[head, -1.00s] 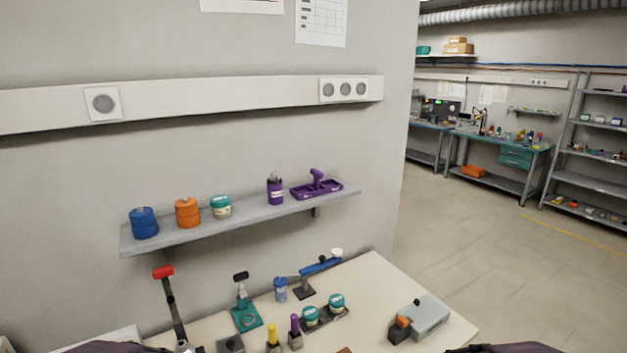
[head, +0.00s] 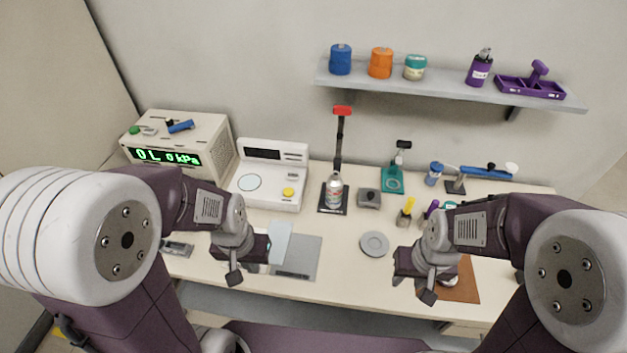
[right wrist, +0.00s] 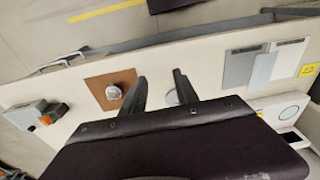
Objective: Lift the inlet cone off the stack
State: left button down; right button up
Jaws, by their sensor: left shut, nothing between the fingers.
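An upright silver body with a red band and tapered top (head: 335,190) stands on a black base under a red-topped post; its top looks like the inlet cone, on top of the stack. Both grippers are apart from it, nearer the front edge. My left gripper (head: 234,276) is shut and empty, to its left. My right gripper (head: 427,292) is to its right, over the table near a brown mat (head: 462,290). In the right wrist view the right gripper (right wrist: 160,92) has its fingers apart with nothing between them.
A grey disc (head: 374,244) lies between the arms. A grey mat (head: 297,262) is right of the left gripper. A white balance (head: 270,175) and a pressure display box (head: 178,147) stand at the left. A shelf (head: 440,88) is above. A silver round piece (right wrist: 114,92) sits on the brown mat.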

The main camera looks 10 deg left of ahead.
aim_at(334, 182)
jog(key=l+u, duration=0.1)
jog(key=u, duration=0.3)
jog(key=l+u, duration=0.15)
jog(key=u, duration=0.25)
jog(key=i+l+u, duration=0.1)
jog(key=u, duration=0.3)
jog(key=l+u, duration=0.2)
jog(key=u, duration=0.2)
